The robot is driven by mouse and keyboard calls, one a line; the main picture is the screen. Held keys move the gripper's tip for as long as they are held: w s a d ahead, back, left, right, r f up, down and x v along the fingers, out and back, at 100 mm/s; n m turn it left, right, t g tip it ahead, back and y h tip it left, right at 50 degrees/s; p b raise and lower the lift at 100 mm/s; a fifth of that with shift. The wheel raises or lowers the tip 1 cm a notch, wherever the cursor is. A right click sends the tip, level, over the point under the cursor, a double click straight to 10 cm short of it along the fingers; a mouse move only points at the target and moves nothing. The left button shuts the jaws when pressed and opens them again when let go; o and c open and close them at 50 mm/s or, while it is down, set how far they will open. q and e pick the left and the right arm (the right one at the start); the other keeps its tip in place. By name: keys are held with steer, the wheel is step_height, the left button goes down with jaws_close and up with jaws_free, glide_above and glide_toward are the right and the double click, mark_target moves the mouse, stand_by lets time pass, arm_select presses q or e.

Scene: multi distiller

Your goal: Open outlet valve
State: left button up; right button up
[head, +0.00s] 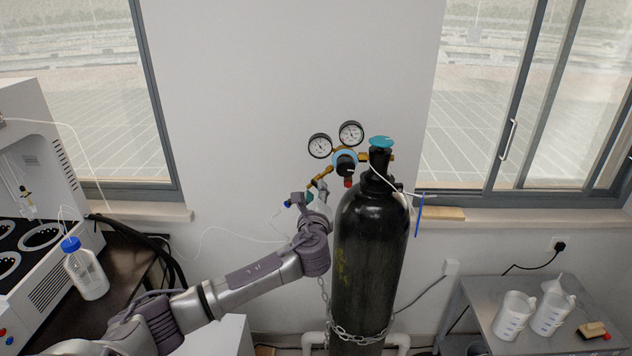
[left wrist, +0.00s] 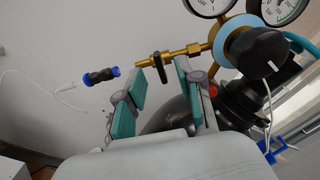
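The outlet valve is a small dark handle (left wrist: 160,67) on the brass outlet pipe (left wrist: 184,53) of the regulator, seen in the left wrist view. In the head view the brass pipe (head: 320,179) points down and left from the regulator. My left gripper (left wrist: 160,76) is open, with its two teal-padded fingers apart on either side of the handle in the picture. The handle shows between the fingertips; I cannot tell if either finger touches it. In the head view my left gripper (head: 308,201) is at the pipe, partly hiding its lower end. My right gripper is not seen.
The black gas cylinder (head: 370,255) stands chained beside my left arm. Two gauges (head: 335,139) and a blue cylinder-top knob (head: 381,142) are above. A blue-black hose connector (left wrist: 101,75) is left of the handle. A side table (head: 480,290) with jugs stands right.

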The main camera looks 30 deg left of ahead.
arm_select(q)
steer(key=shift+x, duration=1.35)
steer(key=shift+c, duration=0.4)
jaws_close()
